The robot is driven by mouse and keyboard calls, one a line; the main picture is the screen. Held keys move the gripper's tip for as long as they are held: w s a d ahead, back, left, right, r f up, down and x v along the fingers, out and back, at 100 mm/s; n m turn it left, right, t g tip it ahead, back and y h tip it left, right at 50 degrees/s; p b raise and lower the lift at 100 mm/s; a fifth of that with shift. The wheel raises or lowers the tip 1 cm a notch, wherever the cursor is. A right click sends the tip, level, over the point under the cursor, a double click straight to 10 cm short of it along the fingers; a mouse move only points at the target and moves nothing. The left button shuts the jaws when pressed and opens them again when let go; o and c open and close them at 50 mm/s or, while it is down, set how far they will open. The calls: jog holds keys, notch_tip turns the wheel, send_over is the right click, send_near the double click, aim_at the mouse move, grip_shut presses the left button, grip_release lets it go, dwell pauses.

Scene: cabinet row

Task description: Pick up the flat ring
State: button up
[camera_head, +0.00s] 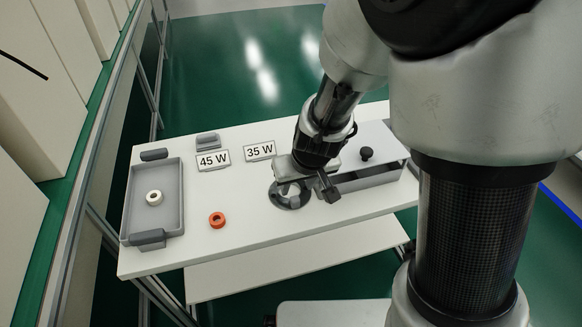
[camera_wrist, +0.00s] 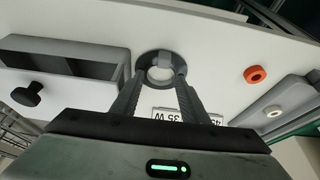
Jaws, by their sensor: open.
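The dark grey flat ring (camera_head: 278,201) lies on the white table below my gripper. In the wrist view the ring (camera_wrist: 147,58) is at top centre, with a small grey block-like part at its far side and a pale centre. My gripper (camera_wrist: 159,74) is open, with its two fingertips at the left and right of the ring's near part. I cannot tell whether they touch it. In the head view my gripper (camera_head: 309,190) partly covers the ring.
A grey tray (camera_head: 172,226) at the left holds a white ring (camera_head: 154,198). An orange ring (camera_head: 217,220) lies between tray and flat ring. Signs "45 W" (camera_head: 213,160) and "35 W" (camera_head: 260,151) stand behind. A grey box with black knob (camera_head: 366,154) is close on the right.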

aim_at(295, 198)
jog(key=f+b, duration=0.1)
jog(key=f, duration=0.2)
jog(key=f+b, duration=0.1)
jog(key=shift+w+a+f+b, duration=0.1)
jog(key=shift+a+f+b, duration=0.15)
jog(key=shift+b, duration=0.1)
jog(key=shift+w+f, duration=0.2)
jog(key=shift+f, duration=0.1)
jog(key=shift+a, duration=0.1)
jog(key=shift+r, duration=0.1)
grip_shut()
jog(key=shift+r, duration=0.1)
